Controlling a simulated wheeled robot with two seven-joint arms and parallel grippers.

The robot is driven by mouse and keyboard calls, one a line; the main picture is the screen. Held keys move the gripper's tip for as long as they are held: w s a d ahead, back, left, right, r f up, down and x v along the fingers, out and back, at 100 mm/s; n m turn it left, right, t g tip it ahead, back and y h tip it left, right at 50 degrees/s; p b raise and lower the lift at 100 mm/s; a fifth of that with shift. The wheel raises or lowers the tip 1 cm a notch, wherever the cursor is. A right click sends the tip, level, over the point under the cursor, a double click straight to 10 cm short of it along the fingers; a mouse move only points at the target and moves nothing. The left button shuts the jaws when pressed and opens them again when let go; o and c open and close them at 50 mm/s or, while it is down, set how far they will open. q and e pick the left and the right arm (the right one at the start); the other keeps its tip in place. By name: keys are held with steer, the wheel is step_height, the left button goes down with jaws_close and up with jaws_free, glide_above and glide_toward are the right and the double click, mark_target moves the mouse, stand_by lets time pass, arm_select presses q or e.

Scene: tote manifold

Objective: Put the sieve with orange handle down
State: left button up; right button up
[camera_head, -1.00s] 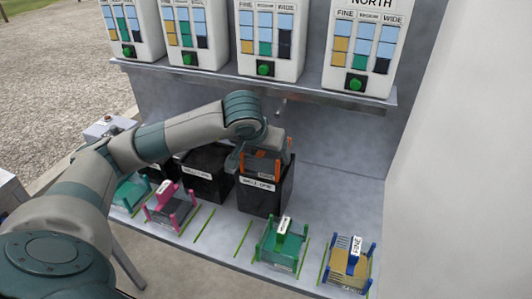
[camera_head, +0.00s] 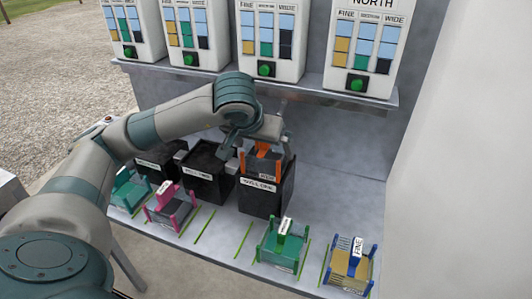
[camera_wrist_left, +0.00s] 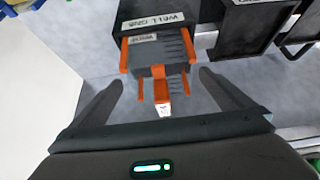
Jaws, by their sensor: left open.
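The sieve with orange handle (camera_head: 262,165) sits in the top of the black bin labelled "WELL ONE" (camera_head: 262,200). In the left wrist view the sieve (camera_wrist_left: 158,62) shows its dark ribbed body, orange corner posts and orange handle, with the bin (camera_wrist_left: 150,12) beyond it. My left gripper (camera_head: 262,142) is over the bin, just above the sieve. In the left wrist view its two fingers (camera_wrist_left: 160,82) are spread wide with clear gaps on both sides of the handle, and nothing is held. My right gripper is not in view.
More black bins (camera_head: 208,185) stand to the left. A green sieve (camera_head: 282,245), a blue-posted sieve (camera_head: 348,265) and a pink-posted sieve (camera_head: 170,208) rest along the front edge. A shelf (camera_head: 300,92) with white panels hangs behind. The counter right of the bin is clear.

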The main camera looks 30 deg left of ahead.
arm_select(q)
steer(key=v, duration=0.5)
steer(key=shift+s+r, duration=0.1)
steer(key=shift+r, duration=0.1)
steer(key=shift+s+d+r+b, duration=0.1)
steer(key=shift+s+r+b, duration=0.25)
steer(key=shift+r, duration=0.15)
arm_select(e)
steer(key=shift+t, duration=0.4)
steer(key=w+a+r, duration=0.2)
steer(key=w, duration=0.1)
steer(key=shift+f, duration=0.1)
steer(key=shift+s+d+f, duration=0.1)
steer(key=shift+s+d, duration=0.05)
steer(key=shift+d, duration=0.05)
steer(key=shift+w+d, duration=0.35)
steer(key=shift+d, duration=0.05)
arm_select(q)
steer(key=shift+f, duration=0.1)
